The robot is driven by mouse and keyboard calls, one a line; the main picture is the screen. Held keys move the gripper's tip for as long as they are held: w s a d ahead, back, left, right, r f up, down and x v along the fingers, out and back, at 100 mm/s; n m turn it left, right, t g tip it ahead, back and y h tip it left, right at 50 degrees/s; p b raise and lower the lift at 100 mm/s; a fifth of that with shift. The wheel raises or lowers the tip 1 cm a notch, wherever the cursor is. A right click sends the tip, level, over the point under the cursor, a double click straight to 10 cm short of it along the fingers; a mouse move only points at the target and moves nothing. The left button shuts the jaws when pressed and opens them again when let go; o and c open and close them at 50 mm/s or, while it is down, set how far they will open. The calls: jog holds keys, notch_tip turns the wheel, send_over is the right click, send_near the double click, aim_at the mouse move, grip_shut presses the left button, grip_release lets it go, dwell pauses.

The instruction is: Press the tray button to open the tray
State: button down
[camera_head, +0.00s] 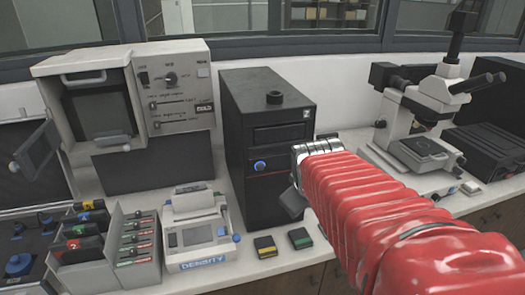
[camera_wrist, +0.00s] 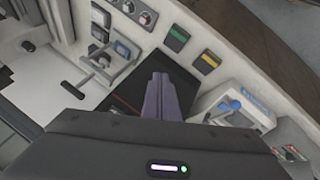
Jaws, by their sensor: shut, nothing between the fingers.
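A black upright box (camera_head: 262,130) stands in the middle of the counter in the head view. In the head view my red-sleeved arm reaches in from the lower right, ending just right of the box's front.
A white DENSITY device (camera_head: 198,236) and grey cartridge rack (camera_head: 133,250) stand left of the box. A cartridge with a yellow label (camera_head: 265,246) and one with a green label (camera_head: 300,238) lie before it. A microscope (camera_head: 420,110) stands right. A beige machine (camera_head: 172,85) stands back left.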

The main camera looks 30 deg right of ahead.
jog(key=s+d+f+m+y, duration=0.2)
jog(key=s+d+f+m, duration=0.15)
jog(key=d+m, duration=0.35)
jog(key=w+a+r+m+t+y, duration=0.2)
jog(key=a+r+m+t+y, duration=0.1)
jog(key=r+m, duration=0.4)
jog(key=shift+r+m+t+y, duration=0.25)
jog(key=shift+m+t+y, duration=0.05)
jog(key=shift+m+t, duration=0.45)
jog(key=shift+w, duration=0.15)
jog(key=w+d, duration=0.2)
jog(key=w, duration=0.6)
jog(key=shift+w+d, duration=0.15)
